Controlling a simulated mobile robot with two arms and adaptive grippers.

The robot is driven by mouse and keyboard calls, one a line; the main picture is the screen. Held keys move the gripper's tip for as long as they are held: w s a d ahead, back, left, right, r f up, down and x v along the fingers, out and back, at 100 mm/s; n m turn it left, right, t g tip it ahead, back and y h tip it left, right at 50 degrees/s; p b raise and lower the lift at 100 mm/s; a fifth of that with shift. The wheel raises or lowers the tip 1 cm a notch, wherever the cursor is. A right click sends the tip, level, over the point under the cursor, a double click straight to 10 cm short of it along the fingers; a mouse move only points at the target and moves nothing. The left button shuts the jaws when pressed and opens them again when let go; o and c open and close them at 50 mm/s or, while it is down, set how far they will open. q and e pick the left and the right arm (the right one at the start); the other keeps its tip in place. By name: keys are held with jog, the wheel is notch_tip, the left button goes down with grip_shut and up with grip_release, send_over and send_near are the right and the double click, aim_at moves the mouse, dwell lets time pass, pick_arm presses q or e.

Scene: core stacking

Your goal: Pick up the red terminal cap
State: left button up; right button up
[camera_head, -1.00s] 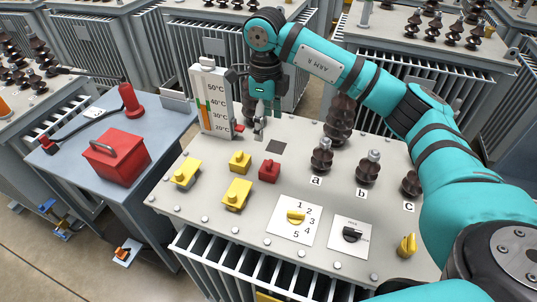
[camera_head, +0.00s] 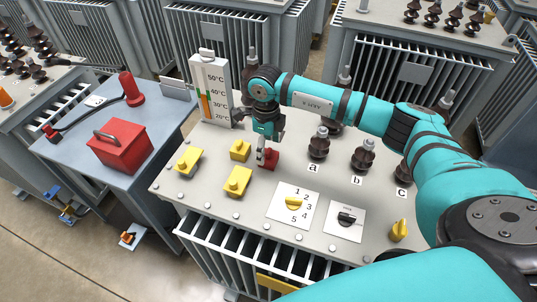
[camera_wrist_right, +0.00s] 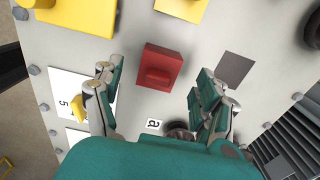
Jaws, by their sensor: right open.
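The red terminal cap (camera_head: 270,160) sits on the light grey transformer top, beside the yellow caps and left of insulator a. In the right wrist view the red cap (camera_wrist_right: 159,68) lies ahead of and between the spread fingers. My right gripper (camera_head: 264,153) is just over the cap in the head view, its fingers partly covering it. In the right wrist view the right gripper (camera_wrist_right: 158,95) is open, with a gap between each finger and the cap. My left gripper is not in view.
Yellow caps (camera_head: 237,182) stand close to the left. Insulators such as a (camera_head: 319,144) stand to the right. A thermometer panel (camera_head: 209,88) rises at the back left. A dial plate (camera_head: 292,205) lies in front. A red box (camera_head: 120,147) sits on the side table.

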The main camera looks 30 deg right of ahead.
aim_at(269, 151)
jog(key=f, duration=0.1)
jog(key=f+p, duration=0.1)
jog(key=f, duration=0.1)
jog(key=shift+s+d+f, duration=0.3)
jog(key=shift+s, duration=0.05)
jog(key=shift+f, duration=0.35)
jog(key=shift+c, duration=0.4)
jog(key=c, duration=1.1)
